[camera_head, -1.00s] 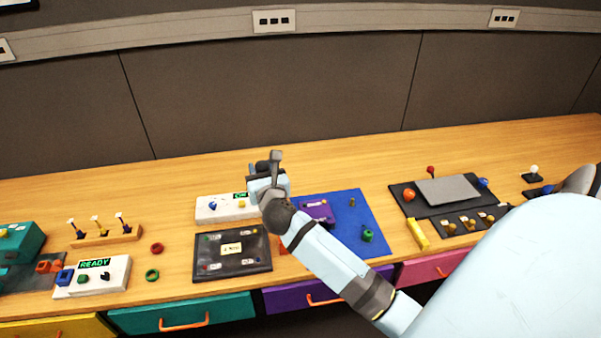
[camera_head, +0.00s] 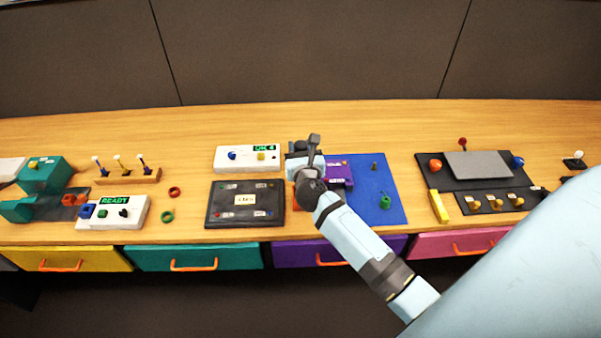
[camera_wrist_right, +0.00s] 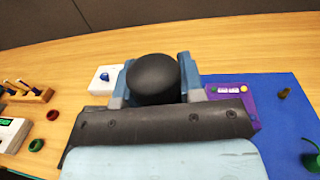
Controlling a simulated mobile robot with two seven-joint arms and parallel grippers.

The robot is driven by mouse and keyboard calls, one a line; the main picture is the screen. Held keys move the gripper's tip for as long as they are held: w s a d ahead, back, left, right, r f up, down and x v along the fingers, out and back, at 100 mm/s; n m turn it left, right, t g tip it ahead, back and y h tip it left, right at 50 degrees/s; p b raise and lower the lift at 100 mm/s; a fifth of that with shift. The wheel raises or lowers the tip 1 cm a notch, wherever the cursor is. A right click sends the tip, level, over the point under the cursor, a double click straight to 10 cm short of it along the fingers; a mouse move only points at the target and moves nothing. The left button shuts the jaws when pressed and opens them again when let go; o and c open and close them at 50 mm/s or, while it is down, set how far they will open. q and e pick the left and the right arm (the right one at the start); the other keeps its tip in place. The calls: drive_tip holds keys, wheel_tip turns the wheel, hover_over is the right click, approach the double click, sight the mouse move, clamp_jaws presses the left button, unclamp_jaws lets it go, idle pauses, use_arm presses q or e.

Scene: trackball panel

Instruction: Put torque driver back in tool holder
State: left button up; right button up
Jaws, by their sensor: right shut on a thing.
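My right gripper (camera_head: 305,155) is shut on a dark tool, which I take to be the torque driver (camera_head: 314,141). In the right wrist view its round black top (camera_wrist_right: 153,80) sits between the two blue-grey fingers of the gripper (camera_wrist_right: 156,84); its lower part is hidden. The gripper is above the bench, between the white box and the purple device. A wooden rack (camera_head: 127,176) with several white-topped tools stands at the left; I cannot tell whether it is the tool holder. An orange piece is partly hidden below my right gripper. My left gripper is not in view.
A purple device (camera_head: 337,173) on a blue mat (camera_head: 385,178) lies right. A trackball panel (camera_head: 430,175) is farther right. The bench's back strip is clear.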

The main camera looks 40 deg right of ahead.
wheel_tip(320, 180, down, 4)
drive_tip(key=shift+b, duration=0.3)
wheel_tip(320, 180, down, 4)
drive_tip(key=shift+f+b, duration=0.2)
drive_tip(key=shift+b, duration=0.35)
drive_tip(key=shift+f, duration=0.15)
drive_tip(key=o, duration=0.9)
drive_tip(key=shift+o, duration=0.2)
